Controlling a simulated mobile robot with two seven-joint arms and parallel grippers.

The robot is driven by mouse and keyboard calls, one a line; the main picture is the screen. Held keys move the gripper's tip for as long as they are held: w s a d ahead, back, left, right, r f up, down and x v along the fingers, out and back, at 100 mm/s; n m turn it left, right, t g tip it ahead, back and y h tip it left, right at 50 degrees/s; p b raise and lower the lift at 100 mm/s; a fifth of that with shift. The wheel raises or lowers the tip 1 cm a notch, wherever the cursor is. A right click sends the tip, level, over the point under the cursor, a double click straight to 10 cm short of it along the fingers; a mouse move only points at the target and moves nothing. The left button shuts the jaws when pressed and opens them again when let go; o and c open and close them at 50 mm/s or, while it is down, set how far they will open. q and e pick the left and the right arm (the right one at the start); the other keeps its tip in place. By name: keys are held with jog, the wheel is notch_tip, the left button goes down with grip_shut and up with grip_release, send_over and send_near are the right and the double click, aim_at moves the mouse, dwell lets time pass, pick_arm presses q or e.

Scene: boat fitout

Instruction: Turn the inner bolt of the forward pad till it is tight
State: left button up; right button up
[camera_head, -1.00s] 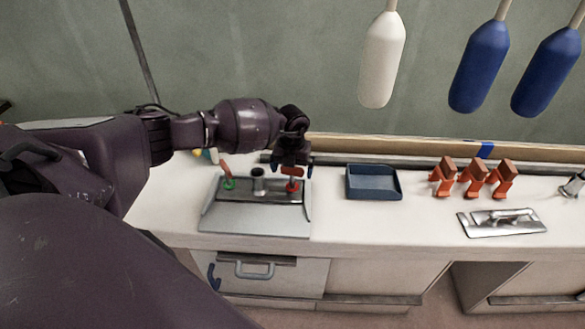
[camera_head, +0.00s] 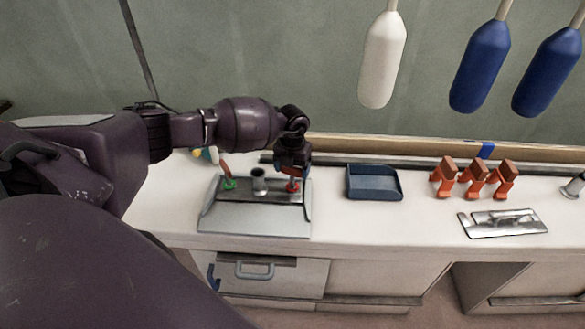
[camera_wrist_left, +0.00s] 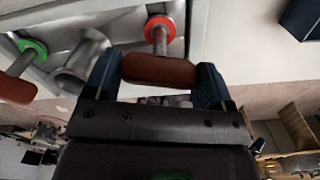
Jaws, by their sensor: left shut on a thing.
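A grey pad (camera_head: 262,220) with a dark strip along its back lies at the left of the white counter. A green-ringed bolt (camera_head: 229,184) with a tilted brown handle stands at its left, and a short metal post (camera_head: 259,182) in the middle. A red-ringed bolt (camera_head: 293,187) stands at the right end, and its ring and shank also show in the left wrist view (camera_wrist_left: 160,30). My left gripper (camera_head: 292,178) is shut on this bolt's brown cross handle (camera_wrist_left: 158,70), one blue finger at each end. I cannot tell how tight the bolt is. My right gripper is out of view.
A blue tray (camera_head: 374,196) stands right of the pad. Several orange clamp-like pieces (camera_head: 473,180) stand farther right, behind a shiny metal plate with a handle (camera_head: 503,222). White and blue fenders (camera_head: 480,68) hang above. The counter around the tray is clear.

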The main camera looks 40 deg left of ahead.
pick_arm(q)
jog(key=m+b, duration=0.1)
jog(key=m, duration=0.4)
jog(key=shift+w+r+m, duration=0.1)
jog(key=shift+m, duration=0.9)
jog(key=shift+r, duration=0.1)
jog(key=o, duration=0.8)
jog(key=shift+o, duration=0.4)
notch_tip(320, 180, up, 11)
jog(key=shift+p, duration=0.4)
